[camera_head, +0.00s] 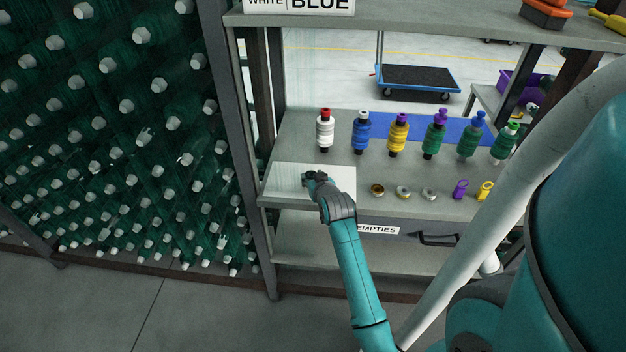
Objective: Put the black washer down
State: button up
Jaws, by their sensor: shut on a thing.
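My gripper (311,177) is over the white board (283,182) at the left front of the shelf. It is shut on the black washer, which is small and mostly hidden; its dark colour blends with the dark fingers. I cannot tell whether the washer touches the board. The visible part of the board around the gripper is bare.
Several spools with coloured tops, such as the white one (325,131), stand in a row behind. A bronze ring (377,190), other rings and purple and yellow tags (485,190) lie to the right. A post (238,140) and a green bobbin rack (120,130) stand left.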

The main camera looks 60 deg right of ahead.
jog(key=shift+f, duration=0.35)
jog(key=shift+f, duration=0.15)
jog(key=o, duration=1.2)
